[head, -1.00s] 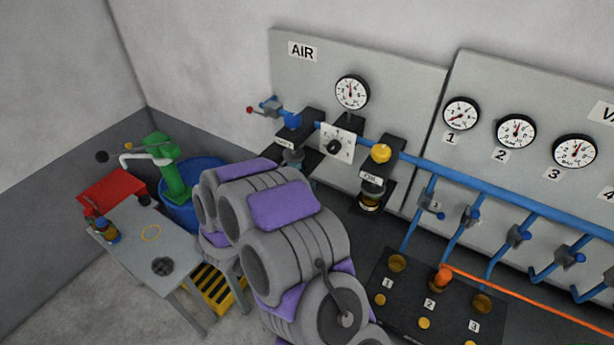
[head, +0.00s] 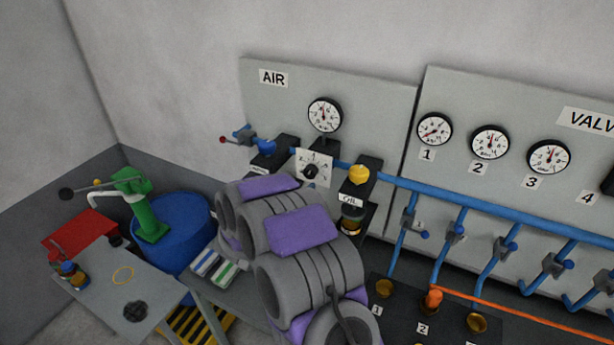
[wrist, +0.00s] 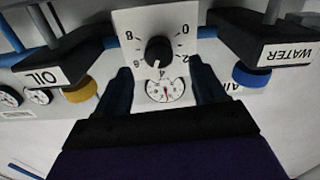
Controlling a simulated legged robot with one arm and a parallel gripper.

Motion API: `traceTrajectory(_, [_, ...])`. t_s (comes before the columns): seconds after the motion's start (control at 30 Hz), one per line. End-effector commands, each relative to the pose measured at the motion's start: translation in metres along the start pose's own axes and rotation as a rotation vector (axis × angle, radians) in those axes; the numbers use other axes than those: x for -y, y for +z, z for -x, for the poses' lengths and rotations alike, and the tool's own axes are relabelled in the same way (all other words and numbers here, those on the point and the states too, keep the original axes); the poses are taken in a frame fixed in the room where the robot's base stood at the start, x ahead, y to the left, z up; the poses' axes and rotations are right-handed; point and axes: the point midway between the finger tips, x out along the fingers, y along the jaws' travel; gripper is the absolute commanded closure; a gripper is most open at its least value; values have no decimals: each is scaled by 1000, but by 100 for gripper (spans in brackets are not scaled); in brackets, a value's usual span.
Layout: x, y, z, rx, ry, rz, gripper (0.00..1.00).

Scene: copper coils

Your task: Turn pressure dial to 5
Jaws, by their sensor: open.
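The pressure dial is a black knob (wrist: 158,51) on a white square plate (wrist: 178,20) numbered 0, 2, 4, 6 and 8. The plate is upside down in the wrist view. The knob's white mark appears to point towards the 4. In the head view the dial plate (head: 322,158) sits under the AIR gauge (head: 325,115), with its black knob (head: 310,171) visible. My gripper (wrist: 160,70) is open in the wrist view, its two dark fingers spread to either side below the knob, with nothing between them. In the head view my arm hides the gripper.
The yellow OIL knob (head: 359,173) is right of the dial and the blue WATER knob (wrist: 251,78) is on its other side. A blue pipe (head: 450,197) runs along the panel. A side table (head: 100,285) and blue barrel (head: 185,235) stand at left.

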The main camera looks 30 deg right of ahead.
Motion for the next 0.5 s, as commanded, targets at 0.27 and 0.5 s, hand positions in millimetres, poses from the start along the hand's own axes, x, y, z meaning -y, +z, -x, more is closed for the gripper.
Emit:
traceTrajectory(0.27, [-1, -1, -47, -3, 3, -2, 30])
traceTrajectory(0.5, [-1, 0, -62, 0, 2, -1, 30])
